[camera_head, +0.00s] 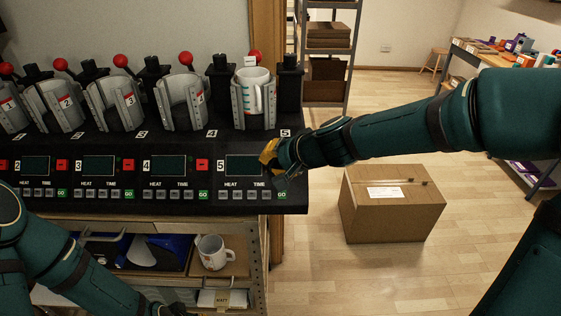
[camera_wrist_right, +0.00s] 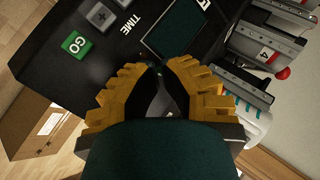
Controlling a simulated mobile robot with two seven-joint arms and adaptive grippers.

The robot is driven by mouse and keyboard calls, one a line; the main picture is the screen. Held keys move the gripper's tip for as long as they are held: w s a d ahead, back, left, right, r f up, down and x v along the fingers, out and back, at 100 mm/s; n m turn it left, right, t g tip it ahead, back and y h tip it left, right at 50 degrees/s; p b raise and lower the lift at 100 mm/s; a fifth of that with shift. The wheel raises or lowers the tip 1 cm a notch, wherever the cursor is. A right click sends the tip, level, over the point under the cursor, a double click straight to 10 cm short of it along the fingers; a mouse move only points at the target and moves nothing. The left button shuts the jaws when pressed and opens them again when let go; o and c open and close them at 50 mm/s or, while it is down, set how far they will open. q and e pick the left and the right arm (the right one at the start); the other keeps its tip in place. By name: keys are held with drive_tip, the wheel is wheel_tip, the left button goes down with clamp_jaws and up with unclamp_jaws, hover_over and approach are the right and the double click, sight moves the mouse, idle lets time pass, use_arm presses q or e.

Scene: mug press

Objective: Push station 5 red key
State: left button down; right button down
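Station 5 is the rightmost unit of the black press console, with its dark display (camera_head: 243,165) and a green GO key (camera_head: 281,195). Its red key is hidden in both views; at the other stations the red key (camera_head: 202,165) sits right of the display. My right gripper (camera_head: 270,158), with yellow fingers, is at the right edge of station 5's display, over that spot. In the right wrist view its fingertips (camera_wrist_right: 157,70) come together, empty, beside the display (camera_wrist_right: 175,28). Contact cannot be told. My left gripper (camera_head: 168,309) is barely visible at the bottom edge.
Another mug (camera_head: 212,252) sits on the shelf below the console. A cardboard box (camera_head: 392,205) stands on the floor at right, with open floor around it.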

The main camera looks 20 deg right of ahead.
drive_tip(key=shift+s+r, duration=0.2)
drive_tip(key=s+a+r+p, duration=0.1)
drive_tip(key=s+r+p, duration=0.2)
drive_tip(key=s+r, duration=0.1)
drive_tip(key=shift+s+a+p, duration=0.15)
drive_tip(key=shift+p, duration=0.25)
idle(0.3)
idle(0.4)
